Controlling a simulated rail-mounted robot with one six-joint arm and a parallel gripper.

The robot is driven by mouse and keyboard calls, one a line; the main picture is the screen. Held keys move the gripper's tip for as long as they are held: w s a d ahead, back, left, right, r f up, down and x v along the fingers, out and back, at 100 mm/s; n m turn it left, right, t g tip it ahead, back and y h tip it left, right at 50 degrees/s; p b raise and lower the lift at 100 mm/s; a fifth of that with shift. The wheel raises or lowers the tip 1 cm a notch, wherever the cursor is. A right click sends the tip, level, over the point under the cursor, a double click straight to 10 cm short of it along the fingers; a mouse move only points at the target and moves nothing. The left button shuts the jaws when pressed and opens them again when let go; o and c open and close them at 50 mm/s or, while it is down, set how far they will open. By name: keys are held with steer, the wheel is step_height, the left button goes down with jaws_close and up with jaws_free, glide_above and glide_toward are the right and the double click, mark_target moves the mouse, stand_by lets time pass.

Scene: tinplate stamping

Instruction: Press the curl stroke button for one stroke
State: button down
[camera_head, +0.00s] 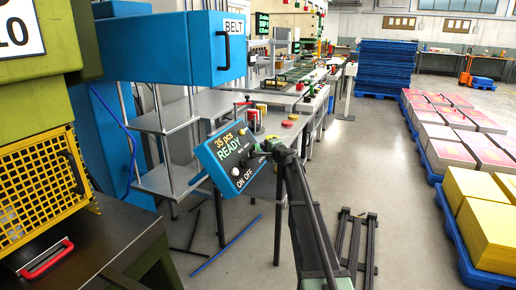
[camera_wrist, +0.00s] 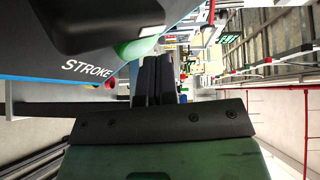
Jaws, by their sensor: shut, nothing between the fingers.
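The blue control box (camera_head: 222,166) stands tilted at the centre of the head view, its display reading "35 pcs READY", with "ON OFF" below. My gripper (camera_head: 255,154) is at the right side of this box, its fingers shut and empty. In the wrist view, the blue panel with the word STROKE (camera_wrist: 88,69) is at upper left. A green button (camera_wrist: 136,47) shows just beyond and left of my gripper's fingertips (camera_wrist: 157,62), partly hidden by a black part. I cannot tell whether the fingers touch it. A red button edge (camera_wrist: 110,82) shows near STROKE.
A blue BELT cabinet (camera_head: 216,48) hangs above left, and a green machine with a yellow guard (camera_head: 40,185) stands at left. A work line with a red button (camera_head: 287,124) runs behind. Blue pallets with stacked sheets (camera_head: 478,203) stand at right; the floor between is mostly clear.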

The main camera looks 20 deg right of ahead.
steer(key=shift+s+d+r, duration=0.15)
steer(key=s+d+r+p, duration=0.3)
stand_by(0.7)
steer(key=shift+a, duration=0.1)
